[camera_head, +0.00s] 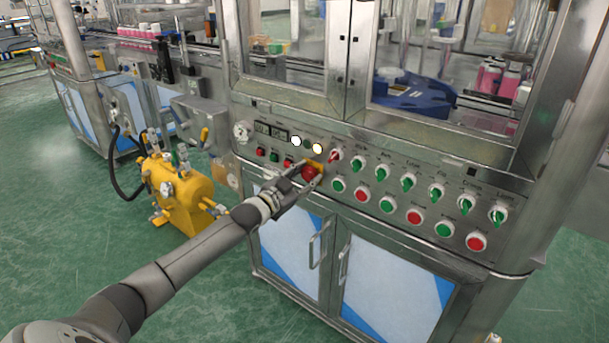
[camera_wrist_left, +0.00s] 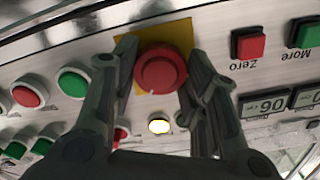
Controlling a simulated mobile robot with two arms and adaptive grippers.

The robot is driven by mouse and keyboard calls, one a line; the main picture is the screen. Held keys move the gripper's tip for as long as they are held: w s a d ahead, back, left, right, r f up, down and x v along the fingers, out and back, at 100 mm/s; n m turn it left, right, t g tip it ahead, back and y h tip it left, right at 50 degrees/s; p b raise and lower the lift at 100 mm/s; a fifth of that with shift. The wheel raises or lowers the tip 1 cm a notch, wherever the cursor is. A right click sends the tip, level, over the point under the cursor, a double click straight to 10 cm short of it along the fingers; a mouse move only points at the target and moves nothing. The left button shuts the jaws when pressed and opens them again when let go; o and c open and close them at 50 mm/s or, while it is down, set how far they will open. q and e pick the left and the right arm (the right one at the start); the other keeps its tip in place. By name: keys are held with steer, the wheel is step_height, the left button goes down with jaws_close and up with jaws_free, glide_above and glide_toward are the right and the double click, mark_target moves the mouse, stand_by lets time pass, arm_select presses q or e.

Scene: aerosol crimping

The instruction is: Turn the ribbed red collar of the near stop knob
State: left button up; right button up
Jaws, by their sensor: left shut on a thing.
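The near stop knob (camera_head: 309,173) is a round red knob on a yellow plate on the machine's sloped control panel. In the left wrist view the knob's red collar (camera_wrist_left: 160,70) sits between the two fingers, and the yellow plate (camera_wrist_left: 183,33) shows behind it. My left gripper (camera_head: 302,176) reaches in from the left and is shut on the knob, one finger at each side. It also shows in the left wrist view (camera_wrist_left: 157,78). The ribs of the collar are too small to tell. My right gripper is in neither view.
Green and red buttons (camera_head: 361,195) and green selector switches (camera_head: 408,182) line the panel right of the knob. A lit lamp (camera_head: 317,148) and a small display (camera_head: 270,131) are close by. Cabinet doors (camera_head: 380,285) lie below. A yellow tank (camera_head: 182,190) stands on the floor at left.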

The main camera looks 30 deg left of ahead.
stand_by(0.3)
arm_select(q)
steer(key=o, duration=1)
steer(key=shift+w, duration=0.1)
steer(key=shift+s+a, duration=0.15)
steer(key=shift+s, duration=1.85)
steer(key=shift+s+a, duration=0.15)
steer(key=shift+s, duration=1.85)
steer(key=shift+s+a, duration=0.15)
steer(key=shift+s, duration=1.85)
